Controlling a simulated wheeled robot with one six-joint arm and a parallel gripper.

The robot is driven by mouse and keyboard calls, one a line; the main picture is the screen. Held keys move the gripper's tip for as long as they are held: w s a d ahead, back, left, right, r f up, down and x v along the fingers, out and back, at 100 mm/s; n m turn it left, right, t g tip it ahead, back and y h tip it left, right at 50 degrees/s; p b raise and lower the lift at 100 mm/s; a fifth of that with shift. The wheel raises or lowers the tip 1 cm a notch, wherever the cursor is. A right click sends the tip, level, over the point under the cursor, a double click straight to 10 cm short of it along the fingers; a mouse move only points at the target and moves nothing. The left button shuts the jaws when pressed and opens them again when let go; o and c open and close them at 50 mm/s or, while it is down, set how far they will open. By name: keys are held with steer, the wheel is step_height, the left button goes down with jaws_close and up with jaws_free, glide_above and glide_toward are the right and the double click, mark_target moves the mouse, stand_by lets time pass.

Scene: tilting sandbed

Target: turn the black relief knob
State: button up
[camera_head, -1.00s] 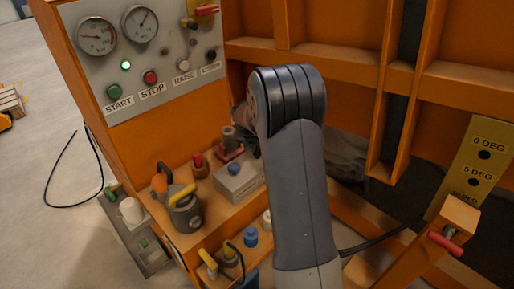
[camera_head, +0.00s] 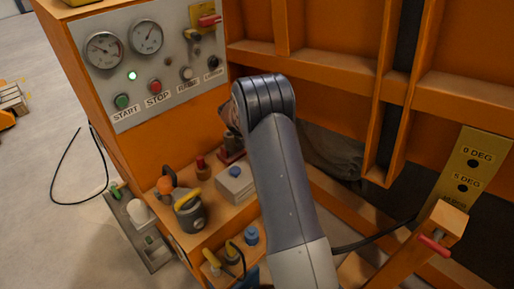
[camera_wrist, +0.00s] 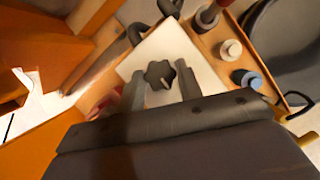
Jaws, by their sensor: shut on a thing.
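The black relief knob (camera_wrist: 159,74) is a dark lobed knob with a pale mark, on a pale flat plate (camera_wrist: 181,45) in the wrist view. My gripper (camera_wrist: 160,82) has one finger on each side of the knob and is shut on it. Small gaps seem to show beside the knob, so the contact itself is hard to see. In the head view my arm hides the knob and most of the gripper.
The panel with gauges and START and STOP buttons (camera_head: 155,86) stands at the left. A valve with a yellow handle (camera_head: 188,212) and a grey box with a blue button (camera_head: 235,182) are beside my arm. Orange frame beams (camera_head: 320,68) lie to the right.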

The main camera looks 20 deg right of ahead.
steer(key=m+g+p, duration=0.1)
steer(key=m, duration=0.2)
steer(key=shift+w+m, duration=0.15)
steer(key=shift+m, duration=0.25)
steer(key=shift+w+m+g+y+p, duration=0.1)
steer(key=shift+m+g+y+p, duration=0.25)
steer(key=shift+m, duration=0.65)
steer(key=shift+m+g+y+p, duration=0.2)
steer(key=shift+m+g, duration=0.25)
steer(key=shift+m, duration=0.55)
steer(key=shift+d, duration=0.1)
steer(key=o, duration=1)
steer(key=shift+c, duration=0.2)
steer(key=v, duration=1)
steer(key=shift+w+r, duration=0.2)
steer(key=shift+r, duration=0.15)
steer(key=shift+f, duration=0.1)
